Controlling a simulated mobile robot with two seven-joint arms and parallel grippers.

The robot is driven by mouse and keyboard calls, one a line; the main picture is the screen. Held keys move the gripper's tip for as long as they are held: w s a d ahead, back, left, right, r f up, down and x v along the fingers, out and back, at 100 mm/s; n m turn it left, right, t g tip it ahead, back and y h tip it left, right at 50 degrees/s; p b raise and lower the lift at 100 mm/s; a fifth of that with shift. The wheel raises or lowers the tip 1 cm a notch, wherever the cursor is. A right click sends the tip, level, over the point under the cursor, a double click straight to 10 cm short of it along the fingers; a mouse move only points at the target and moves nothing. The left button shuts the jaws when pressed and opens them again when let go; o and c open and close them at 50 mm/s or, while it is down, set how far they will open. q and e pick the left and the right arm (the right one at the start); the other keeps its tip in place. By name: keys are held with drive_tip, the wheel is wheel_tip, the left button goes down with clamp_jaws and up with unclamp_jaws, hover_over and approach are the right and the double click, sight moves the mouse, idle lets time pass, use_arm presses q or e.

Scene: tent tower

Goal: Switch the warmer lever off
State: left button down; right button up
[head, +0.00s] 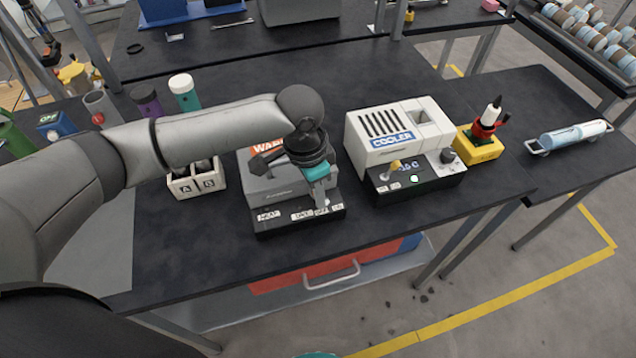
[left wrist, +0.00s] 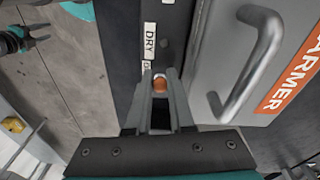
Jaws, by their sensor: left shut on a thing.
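The warmer (head: 278,184) is a grey box with an orange label, standing on the dark table. Its black front strip carries small white labels, and in the left wrist view the strip (left wrist: 149,100) shows a DRY label. My left gripper (head: 321,205) is down at the right part of this strip. In the left wrist view my left gripper (left wrist: 160,92) is shut on a small lever with an orange knob (left wrist: 160,82), between its fingertips. The fingers hide most of the lever and part of the OFF label.
A white cooler (head: 385,135) with its own black panel stands to the right of the warmer. The warmer's metal handle (left wrist: 250,65) is close beside my fingers. The table front is clear.

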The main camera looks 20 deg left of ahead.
use_arm(q)
drive_tip(key=shift+a+t+h+p, duration=0.1)
drive_tip(key=shift+t+h+p, duration=0.2)
drive_tip(key=shift+h+p, duration=0.15)
drive_tip(key=c, duration=1.1)
unclamp_jaws()
drive_tip(key=shift+s, duration=0.1)
drive_tip(key=r, duration=0.5)
drive_tip(key=s+a+r+p, duration=0.1)
drive_tip(key=r, duration=0.4)
drive_tip(key=a+r+p, duration=0.1)
drive_tip(key=r, duration=0.4)
drive_tip(key=shift+s+a, duration=0.15)
drive_tip(key=shift+a, duration=0.1)
